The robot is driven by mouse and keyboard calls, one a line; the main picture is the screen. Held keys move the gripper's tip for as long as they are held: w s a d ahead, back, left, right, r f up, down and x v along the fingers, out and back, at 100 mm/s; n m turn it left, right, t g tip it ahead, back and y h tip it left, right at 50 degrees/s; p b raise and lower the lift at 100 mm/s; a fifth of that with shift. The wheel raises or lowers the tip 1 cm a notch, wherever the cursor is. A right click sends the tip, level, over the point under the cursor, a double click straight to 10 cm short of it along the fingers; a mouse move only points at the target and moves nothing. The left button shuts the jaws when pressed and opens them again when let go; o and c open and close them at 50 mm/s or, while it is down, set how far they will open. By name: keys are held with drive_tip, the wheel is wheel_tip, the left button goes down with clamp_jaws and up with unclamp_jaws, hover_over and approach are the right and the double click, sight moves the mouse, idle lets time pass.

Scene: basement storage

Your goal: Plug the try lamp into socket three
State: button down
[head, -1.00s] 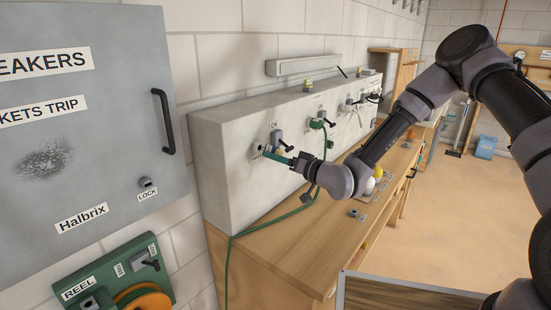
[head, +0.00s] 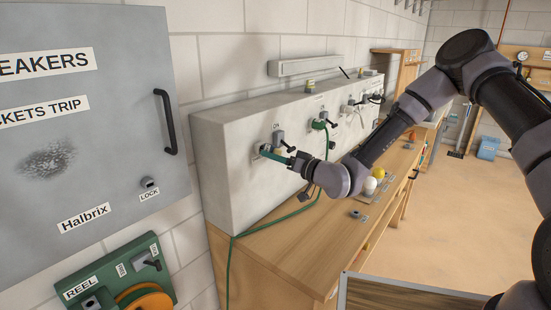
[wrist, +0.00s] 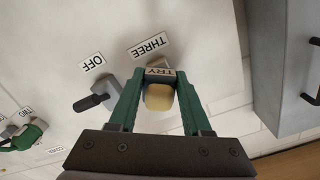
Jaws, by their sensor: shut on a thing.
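The try lamp (wrist: 158,97), a cream bulb with a dark base marked TRY, is between the green fingers of my gripper (wrist: 157,82) in the wrist view. My gripper (head: 267,153) is shut on it, at the nearest socket position on the long grey panel (head: 225,180) in the head view. In the wrist view the lamp's base lies right below the THREE label (wrist: 149,46). The socket is hidden behind the lamp, so I cannot tell how far in it sits. A dark-levered switch (wrist: 97,98) beside it bears an OFF label (wrist: 92,63).
A green plug (head: 319,124) with a trailing green cord sits at the neighbouring socket. A white and a yellow bulb (head: 379,173) stand on the wooden bench (head: 290,255). A grey breaker cabinet (head: 110,150) and a green reel (head: 125,280) hang at the left.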

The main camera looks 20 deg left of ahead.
drive_tip(key=shift+w+a, duration=0.25)
drive_tip(key=shift+a, duration=0.45)
drive_tip(key=shift+c, duration=1.3)
unclamp_jaws()
drive_tip(key=shift+d, duration=0.1)
drive_tip(key=v, duration=1)
drive_tip(key=shift+s+d, duration=0.15)
drive_tip(key=shift+d, duration=0.1)
